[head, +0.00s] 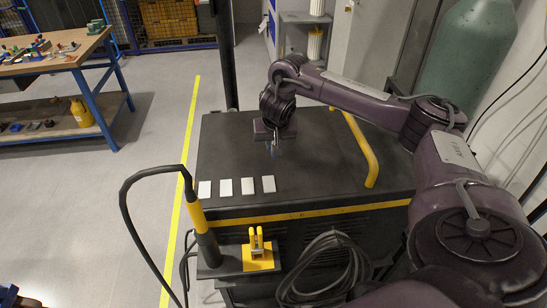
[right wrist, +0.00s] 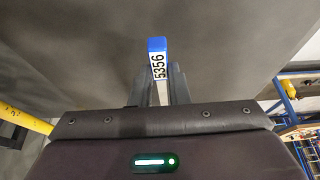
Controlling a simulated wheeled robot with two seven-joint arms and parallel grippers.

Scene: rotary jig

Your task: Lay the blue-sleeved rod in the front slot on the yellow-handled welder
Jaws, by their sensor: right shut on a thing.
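The welder (head: 315,165) is a dark box with a flat black top and a yellow handle (head: 362,150) along its right side. My right gripper (head: 274,150) is over the middle of the top, shut on the blue-sleeved rod. In the right wrist view the rod's blue sleeve (right wrist: 157,45), with a white label reading 5356, shows between the two dark fingers (right wrist: 160,88). The rest of the rod is hidden, and its height above the top is hard to tell. I cannot make out a front slot. My left gripper is out of view.
Several white plates (head: 226,187) lie in a row near the top's front left edge. A torch with a yellow band (head: 197,215) and cable stands at the front left, beside a yellow bracket (head: 258,250). A coiled cable (head: 325,265) hangs in front. A green cylinder (head: 470,60) stands behind right.

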